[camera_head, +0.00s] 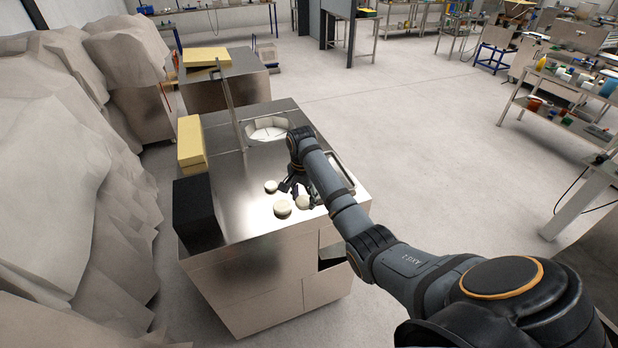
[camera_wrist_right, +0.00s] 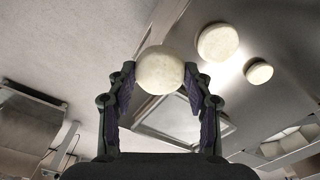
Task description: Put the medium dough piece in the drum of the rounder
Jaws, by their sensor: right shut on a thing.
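The medium dough piece (camera_head: 303,202) is a pale round lump at the front right of the rounder's steel top (camera_head: 240,185). My right gripper (camera_head: 298,193) is above it with its fingers around it. In the right wrist view the piece (camera_wrist_right: 160,71) sits between the fingertips of the right gripper (camera_wrist_right: 158,80), which is shut on it. I cannot tell whether it still touches the top. The rounder's drum (camera_head: 268,129) is a round opening farther back, and it shows at the lower right of the wrist view (camera_wrist_right: 290,141). My left gripper is not in view.
A larger dough piece (camera_head: 282,208) and a smaller one (camera_head: 271,186) lie close by on the top. A thin upright post (camera_head: 232,110) stands left of the drum. A black block (camera_head: 196,212) and a yellow box (camera_head: 191,144) line the left edge. A rectangular tray (camera_head: 343,170) is at the right.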

